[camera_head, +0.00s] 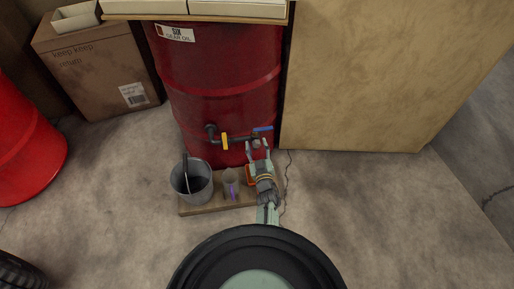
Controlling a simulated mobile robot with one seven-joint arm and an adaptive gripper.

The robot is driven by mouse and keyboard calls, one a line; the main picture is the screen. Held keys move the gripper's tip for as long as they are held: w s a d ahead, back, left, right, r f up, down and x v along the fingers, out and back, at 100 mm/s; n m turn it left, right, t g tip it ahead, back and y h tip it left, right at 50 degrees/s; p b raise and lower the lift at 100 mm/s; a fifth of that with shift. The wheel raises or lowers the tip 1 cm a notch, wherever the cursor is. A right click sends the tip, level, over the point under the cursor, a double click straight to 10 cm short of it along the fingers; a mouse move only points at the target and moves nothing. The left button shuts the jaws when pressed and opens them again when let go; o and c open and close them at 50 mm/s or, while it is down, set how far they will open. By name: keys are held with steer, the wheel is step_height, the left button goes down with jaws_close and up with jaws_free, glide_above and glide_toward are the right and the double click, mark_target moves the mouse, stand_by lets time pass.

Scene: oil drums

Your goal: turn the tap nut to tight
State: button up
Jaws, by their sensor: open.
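A red drum (218,80) labelled gear oil stands upright against the back. A dark pipe tap (240,139) comes off its lower front, with a yellow lever (225,141) and a blue lever (263,128). A small pale fitting, possibly the tap nut (256,143), sits at the pipe's right end; it is too small to tell whether it is tight. My gripper (257,148) is open just below this end, its fingertips on either side of the fitting. I cannot tell whether they touch it.
A grey bucket (180,190), a pale jug (230,184) and an orange item (251,174) stand on a low wooden board (215,206) below the tap. A large tan panel (380,70) stands to the right. Open floor (390,220) lies at front right.

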steer(key=shift+c, duration=0.4)
jaws_close()
